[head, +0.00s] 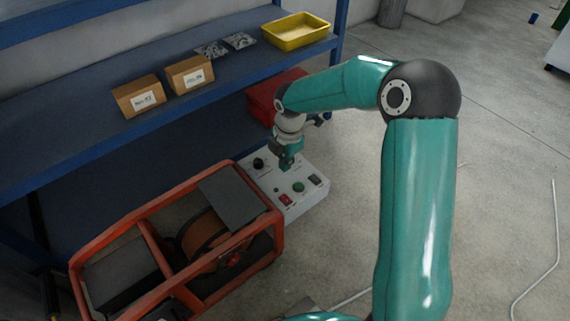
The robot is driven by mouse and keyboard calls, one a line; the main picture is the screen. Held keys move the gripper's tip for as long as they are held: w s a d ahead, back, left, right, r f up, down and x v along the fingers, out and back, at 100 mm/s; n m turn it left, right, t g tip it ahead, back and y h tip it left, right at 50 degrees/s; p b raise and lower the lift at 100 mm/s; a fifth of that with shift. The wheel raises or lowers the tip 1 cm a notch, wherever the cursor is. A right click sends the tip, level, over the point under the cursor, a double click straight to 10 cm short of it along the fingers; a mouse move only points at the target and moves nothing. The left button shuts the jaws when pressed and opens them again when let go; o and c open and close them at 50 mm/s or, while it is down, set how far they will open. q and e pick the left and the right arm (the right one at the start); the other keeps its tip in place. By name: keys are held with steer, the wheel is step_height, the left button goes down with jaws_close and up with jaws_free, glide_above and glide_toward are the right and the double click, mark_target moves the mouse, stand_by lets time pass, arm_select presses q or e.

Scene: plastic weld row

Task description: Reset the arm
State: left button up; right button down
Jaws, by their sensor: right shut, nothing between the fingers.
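My right arm reaches in from the lower right, bends at its dark elbow joint and points left and down. Its gripper (287,163) is shut and empty, just over a light grey control box (315,201). The box has a black knob (258,164), a green button (298,187), a red switch (286,200) and a dark switch (314,178) on its top. The gripper hides part of the panel; I cannot tell whether it touches it. My left gripper is not in the view.
An orange-framed machine (150,225) stands left of the box. A blue shelf (80,130) behind bears two cardboard boxes (189,75), flat packets and a yellow tray (296,44). A red container (262,96) sits below. White rods (555,235) lie on the floor, which is mostly clear at right.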

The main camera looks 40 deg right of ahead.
stand_by(0.3)
steer(key=s+a+f+m+g+y, duration=0.35)
steer(key=s+a+f+m, duration=0.85)
steer(key=s+a+f, duration=0.95)
step_height(320, 180, up, 30)
steer(key=w+d+m+t+p, duration=0.1)
steer(key=m+t+p, duration=0.2)
steer(key=p, duration=2.6)
steer(key=m, duration=0.5)
steer(key=shift+w+d+m, duration=0.3)
steer(key=shift+w+d, duration=0.05)
steer(key=shift+w, duration=0.05)
steer(key=shift+r+y, duration=0.1)
steer(key=shift+y, duration=0.15)
